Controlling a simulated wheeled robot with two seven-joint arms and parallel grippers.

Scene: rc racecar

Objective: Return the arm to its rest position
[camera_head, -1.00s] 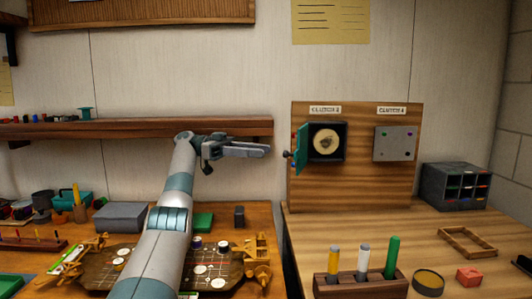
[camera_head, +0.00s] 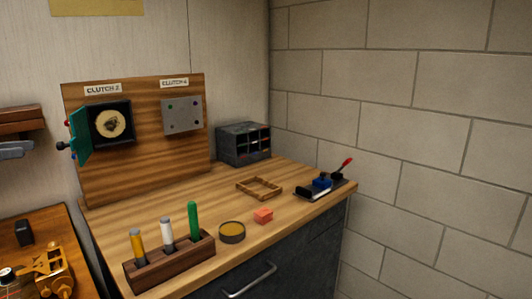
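The rest of my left arm is out of the picture. I see nothing held in the visible part, and the gap between the fingers is too unclear to judge. My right arm and gripper are not in view.
A wooden board (camera_head: 76,175) with a clutch box (camera_head: 94,104), its teal door open, and a grey clutch plate (camera_head: 182,116) stands on the right workbench (camera_head: 190,207). A marker rack (camera_head: 170,265), tin (camera_head: 232,232), red block (camera_head: 263,216), wooden frame (camera_head: 259,189), and grey organiser (camera_head: 229,145) are there.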

